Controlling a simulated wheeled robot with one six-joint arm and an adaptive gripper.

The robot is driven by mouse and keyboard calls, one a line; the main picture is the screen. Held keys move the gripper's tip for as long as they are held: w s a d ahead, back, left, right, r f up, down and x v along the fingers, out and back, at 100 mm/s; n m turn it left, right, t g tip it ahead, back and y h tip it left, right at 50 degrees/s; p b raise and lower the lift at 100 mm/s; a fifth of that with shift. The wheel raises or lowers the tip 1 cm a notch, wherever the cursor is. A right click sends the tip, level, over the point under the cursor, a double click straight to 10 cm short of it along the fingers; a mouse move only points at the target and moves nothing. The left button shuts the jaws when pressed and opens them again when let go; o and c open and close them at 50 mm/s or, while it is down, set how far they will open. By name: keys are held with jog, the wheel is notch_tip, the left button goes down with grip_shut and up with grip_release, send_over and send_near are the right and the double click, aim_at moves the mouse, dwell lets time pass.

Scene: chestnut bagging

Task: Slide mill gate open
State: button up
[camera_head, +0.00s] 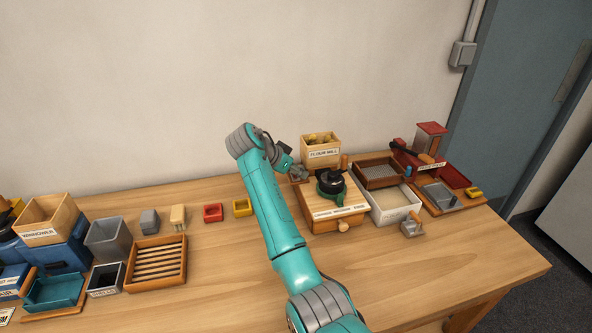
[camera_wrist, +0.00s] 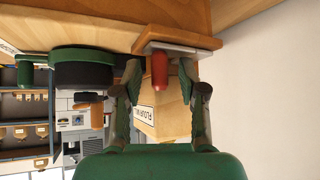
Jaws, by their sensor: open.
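The mill is a wooden box (camera_head: 338,213) with a black and green round top (camera_head: 331,184), on the table right of centre. In the wrist view, which looks upside down, a red knob (camera_wrist: 159,72) sticks out from a grey plate (camera_wrist: 180,48) at the wooden edge; this looks like the mill gate. My gripper (camera_wrist: 161,75) is open, with one finger on each side of the knob. I see a gap on both sides. In the head view my gripper (camera_head: 297,172) is at the mill's left back corner, and the knob is hidden there.
A white bin (camera_head: 393,207), a mesh tray (camera_head: 380,171) and red equipment (camera_head: 430,140) stand to the right. Trays and boxes fill the table's left. The front middle of the table is clear.

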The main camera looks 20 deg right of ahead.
grip_shut()
jog(key=shift+a, duration=0.9)
grip_release()
jog(key=v, duration=1.2)
